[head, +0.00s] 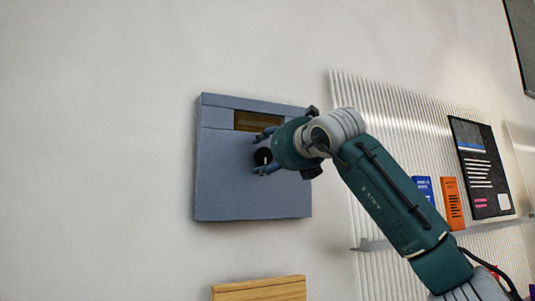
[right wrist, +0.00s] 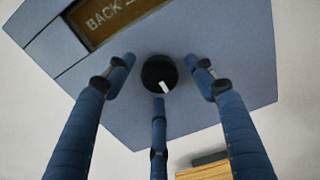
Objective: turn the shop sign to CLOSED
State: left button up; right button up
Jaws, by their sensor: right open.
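The shop sign is a grey-blue box (head: 222,180) on the wall, and it also shows in the right wrist view (right wrist: 215,38). Its brown window (head: 245,120) is partly covered by my arm in the head view; in the right wrist view the window (right wrist: 103,20) reads "BACK", with the rest cut off. A black knob (right wrist: 159,74) with a white mark pointing to its lower right sits below the window. My right gripper (head: 262,152) is open in front of the knob, its three fingers spread around it, seemingly not touching it. My left gripper is out of view.
A wooden piece (head: 258,290) is below the box. To the right, a ribbed panel (head: 350,130) carries a shelf (head: 375,244) with a blue item (head: 423,187), an orange item (head: 452,203) and a black board (head: 480,165). The wall left of the box is bare.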

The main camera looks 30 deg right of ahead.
jog(key=shift+c, duration=0.2)
jog(key=c, duration=1.1)
jog(key=n, duration=0.4)
jog(key=shift+p, duration=0.4)
jog(key=n+p, duration=0.1)
jog(key=n, duration=0.3)
jog(key=shift+n, duration=0.3)
jog(key=n+p, duration=0.1)
jog(key=n, duration=0.3)
jog(key=shift+p, duration=0.3)
jog(key=shift+f+n+p, duration=0.1)
jog(key=shift+n+p, duration=0.65)
jog(key=shift+n, duration=1.75)
